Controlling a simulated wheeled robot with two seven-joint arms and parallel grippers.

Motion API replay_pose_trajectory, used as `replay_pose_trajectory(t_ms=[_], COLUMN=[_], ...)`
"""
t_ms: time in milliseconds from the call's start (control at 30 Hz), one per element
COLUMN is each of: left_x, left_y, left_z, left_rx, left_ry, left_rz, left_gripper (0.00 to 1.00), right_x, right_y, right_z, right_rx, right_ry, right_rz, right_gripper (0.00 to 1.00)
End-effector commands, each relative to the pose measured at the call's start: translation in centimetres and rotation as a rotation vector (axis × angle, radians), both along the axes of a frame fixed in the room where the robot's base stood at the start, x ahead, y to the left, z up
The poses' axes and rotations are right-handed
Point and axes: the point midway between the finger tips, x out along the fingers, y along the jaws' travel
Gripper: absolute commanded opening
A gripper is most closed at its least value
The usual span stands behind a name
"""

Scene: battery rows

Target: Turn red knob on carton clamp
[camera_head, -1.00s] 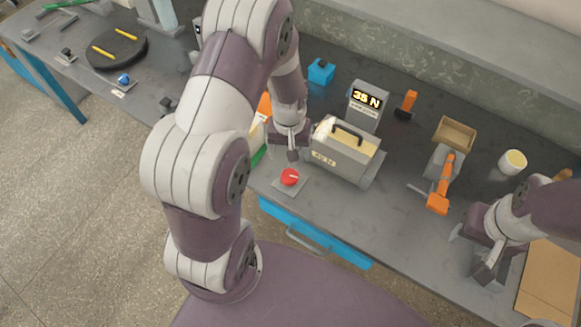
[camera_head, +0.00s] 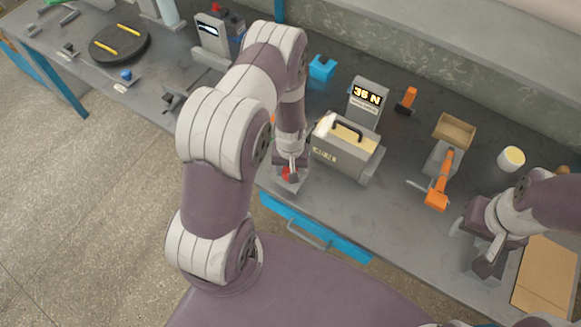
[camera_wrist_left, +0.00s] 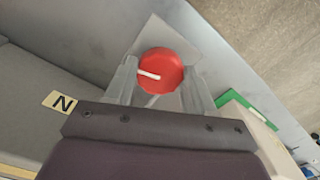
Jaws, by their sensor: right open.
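The red knob (camera_wrist_left: 160,70) with a white pointer line shows between the two fingers of my left gripper (camera_wrist_left: 160,85) in the left wrist view. The fingers are apart, one on each side of the knob; contact is not clear. In the head view my left gripper (camera_head: 289,172) is low over the knob (camera_head: 287,174), partly hiding it. The grey carton clamp (camera_head: 340,156) with a dark handle and pale yellow top stands just right of it. My right gripper (camera_head: 474,252) is open and empty over the bench at the right.
A display (camera_head: 367,97) reading in N stands behind the clamp. An orange-handled tool (camera_head: 441,182), an open tan box (camera_head: 455,131) and a white cup (camera_head: 511,159) are to the right. A flat cardboard piece (camera_head: 545,275) lies at the front right. A blue drawer (camera_head: 315,230) is below the bench edge.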

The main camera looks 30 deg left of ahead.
Motion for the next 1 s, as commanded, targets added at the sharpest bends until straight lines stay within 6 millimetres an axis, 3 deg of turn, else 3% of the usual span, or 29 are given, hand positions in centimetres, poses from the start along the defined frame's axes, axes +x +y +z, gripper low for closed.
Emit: replay_pose_trajectory(t_ms=[67,500,533,600,867,1000], left_x=[0.0,0.0,0.0,0.0,0.0,0.2], left_y=[0.0,0.0,0.0,0.0,0.0,0.0], left_z=[0.0,0.1,0.1,0.1,0.1,1.4], left_rx=[0.0,0.0,0.0,0.0,0.0,0.001], left_ry=[0.0,0.001,0.001,0.001,0.0,-0.004], left_rz=[0.0,-0.089,-0.088,-0.088,-0.088,-0.088], left_gripper=[0.23,0.24,0.64,0.8,0.8,0.8], right_x=[0.0,0.0,0.0,0.0,0.0,0.0], right_y=[0.0,0.0,0.0,0.0,0.0,0.0], right_z=[0.0,-0.2,-0.2,-0.2,-0.2,-0.5], right_rx=[0.0,0.0,0.0,0.0,0.0,0.0], right_ry=[0.0,0.0,0.0,0.0,0.0,0.0], right_rz=[0.0,0.0,0.0,0.0,0.0,0.0], right_gripper=[0.43,0.43,0.43,0.43,0.43,0.43])
